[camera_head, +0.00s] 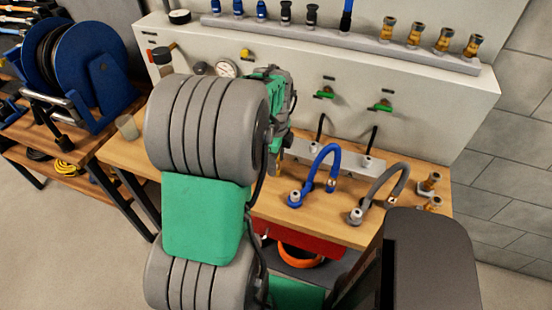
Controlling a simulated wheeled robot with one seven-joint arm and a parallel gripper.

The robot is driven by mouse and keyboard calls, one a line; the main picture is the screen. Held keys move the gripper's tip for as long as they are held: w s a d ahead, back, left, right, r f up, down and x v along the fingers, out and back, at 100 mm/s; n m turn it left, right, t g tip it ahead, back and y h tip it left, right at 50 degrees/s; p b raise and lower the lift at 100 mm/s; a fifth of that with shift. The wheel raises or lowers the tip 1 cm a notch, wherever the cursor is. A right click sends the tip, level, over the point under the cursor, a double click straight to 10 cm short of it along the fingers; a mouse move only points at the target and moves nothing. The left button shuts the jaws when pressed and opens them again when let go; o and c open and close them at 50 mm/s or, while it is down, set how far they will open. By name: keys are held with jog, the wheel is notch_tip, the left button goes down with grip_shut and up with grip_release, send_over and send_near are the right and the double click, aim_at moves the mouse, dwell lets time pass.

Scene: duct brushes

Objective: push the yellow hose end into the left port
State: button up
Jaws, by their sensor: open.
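My gripper (275,162) is beyond my grey-and-green arm, pointing down near the bench in front of the panel. Most of it is hidden by the arm; its jaws are open. I cannot make out a yellow hose end on the bench; it may be behind my arm. A blue hose (325,155) and a grey hose (392,178) arch over the bench to the right of my gripper. The panel (420,88) carries a left green lever (325,94) and a right green lever (382,106). I cannot tell which fitting is the left port.
The wooden bench (330,228) is open in front of the hoses. Brass fittings (430,183) stand at its right end. A gauge (226,68) is on the panel, with a rail (345,40) of fittings above.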

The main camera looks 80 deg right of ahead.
grip_shut()
dwell(0.4)
dwell(0.9)
jog(key=shift+r, duration=0.15)
jog(key=shift+r+p, duration=2.2)
jog(key=shift+r, duration=0.7)
